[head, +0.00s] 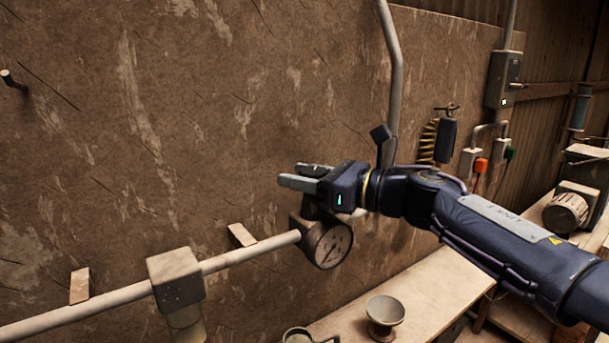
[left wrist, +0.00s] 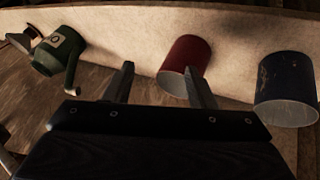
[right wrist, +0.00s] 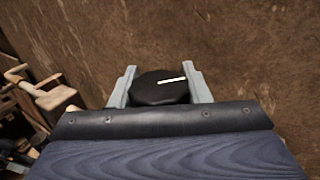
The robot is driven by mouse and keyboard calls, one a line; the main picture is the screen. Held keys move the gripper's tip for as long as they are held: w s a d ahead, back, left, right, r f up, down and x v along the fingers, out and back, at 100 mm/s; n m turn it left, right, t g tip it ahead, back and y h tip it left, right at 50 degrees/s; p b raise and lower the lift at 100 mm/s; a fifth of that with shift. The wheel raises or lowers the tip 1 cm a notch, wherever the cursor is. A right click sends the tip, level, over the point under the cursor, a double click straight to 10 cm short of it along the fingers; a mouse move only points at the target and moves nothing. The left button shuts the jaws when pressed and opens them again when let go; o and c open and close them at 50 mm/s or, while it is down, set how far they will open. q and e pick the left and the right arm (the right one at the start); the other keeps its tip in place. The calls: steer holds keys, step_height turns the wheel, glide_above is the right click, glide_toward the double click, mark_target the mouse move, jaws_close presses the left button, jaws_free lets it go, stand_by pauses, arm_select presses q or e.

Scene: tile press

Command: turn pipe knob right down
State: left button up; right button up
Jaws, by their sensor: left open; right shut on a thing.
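The pipe knob (right wrist: 160,88) is a round black disc with a white mark line, seen in the right wrist view. My right gripper (right wrist: 163,82) is shut on it, with one grey finger on each side. The white line lies nearly level, its right end a little higher. In the head view my right gripper (head: 299,178) reaches in from the right, just above a round gauge (head: 328,244) on the pipe (head: 240,255); the knob is mostly hidden there. My left gripper (left wrist: 161,80) is open and empty in the left wrist view, and out of the head view.
A brown scuffed wall (head: 150,130) stands behind the pipe. A pale bench (head: 430,300) with a bowl (head: 385,312) lies below. A grey switch box (head: 502,78) hangs at the upper right.

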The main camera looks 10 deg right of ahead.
steer(key=n+g+y, duration=0.1)
steer(key=g, duration=0.1)
steer(key=n+g+y, duration=0.1)
steer(key=n+g, duration=0.1)
steer(key=n+g+y, duration=0.1)
steer(key=g, duration=0.1)
steer(key=shift+s+a+n+y, duration=0.15)
steer(key=shift+s+n+y, duration=0.1)
steer(key=shift+n+y, duration=0.05)
steer(key=shift+s+a+n+g+y+p, duration=0.1)
steer(key=shift+s+n+g+y+p, duration=0.15)
steer(key=shift+n+g, duration=1)
steer(key=shift+s+n+g+y+p, duration=0.2)
steer(key=shift+n+g, duration=0.45)
steer(key=shift+g, duration=1.4)
steer(key=o, duration=1)
steer(key=d+b, duration=0.1)
steer(key=d, duration=0.6)
steer(key=shift+d, duration=0.35)
steer(key=shift+w, duration=0.1)
